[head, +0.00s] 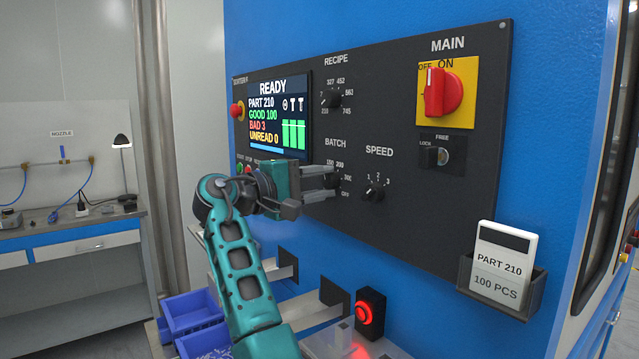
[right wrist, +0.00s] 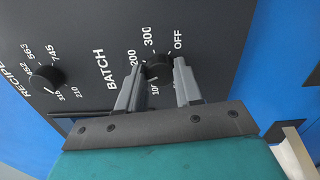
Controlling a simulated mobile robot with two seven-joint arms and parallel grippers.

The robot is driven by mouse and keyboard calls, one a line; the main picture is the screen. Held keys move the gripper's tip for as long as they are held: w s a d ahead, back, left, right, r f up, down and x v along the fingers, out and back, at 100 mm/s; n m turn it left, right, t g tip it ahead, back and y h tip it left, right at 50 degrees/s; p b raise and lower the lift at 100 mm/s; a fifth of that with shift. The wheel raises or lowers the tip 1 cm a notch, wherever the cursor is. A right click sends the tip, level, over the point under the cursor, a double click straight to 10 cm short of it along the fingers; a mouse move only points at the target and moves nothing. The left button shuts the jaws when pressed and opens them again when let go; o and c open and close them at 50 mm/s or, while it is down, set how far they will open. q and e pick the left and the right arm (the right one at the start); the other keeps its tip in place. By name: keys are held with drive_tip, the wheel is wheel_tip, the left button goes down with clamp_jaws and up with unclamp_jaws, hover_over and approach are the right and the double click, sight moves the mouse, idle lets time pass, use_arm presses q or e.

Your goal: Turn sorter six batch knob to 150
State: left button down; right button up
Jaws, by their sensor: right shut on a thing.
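The black batch knob (right wrist: 157,66) sits on the dark control panel (head: 432,215) under the BATCH label, ringed by number marks and OFF. My right gripper (head: 334,182) reaches it from the left in the head view. In the right wrist view the two grey fingers (right wrist: 158,84) stand on either side of the knob and are shut on it. In the head view the fingers hide most of the knob. I cannot tell which mark its pointer faces. My left gripper is not in view.
The recipe knob (head: 332,98) is above and the speed knob (head: 375,190) is to the right. A screen (head: 279,112) reads READY, PART 210. A red main switch (head: 441,92) is upper right. A card (head: 502,268) reads PART 210, 100 PCS. Blue bins (head: 192,312) stand below.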

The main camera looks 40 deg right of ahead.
drive_tip(key=shift+n, duration=0.5)
drive_tip(key=o, duration=1)
drive_tip(key=shift+o, duration=0.2)
drive_tip(key=shift+a, duration=0.1)
drive_tip(key=w+a+b, duration=0.1)
drive_tip(key=a, duration=1.1)
drive_tip(key=shift+w+a+b, duration=0.25)
drive_tip(key=shift+a+b, duration=0.05)
drive_tip(key=shift+a, duration=0.05)
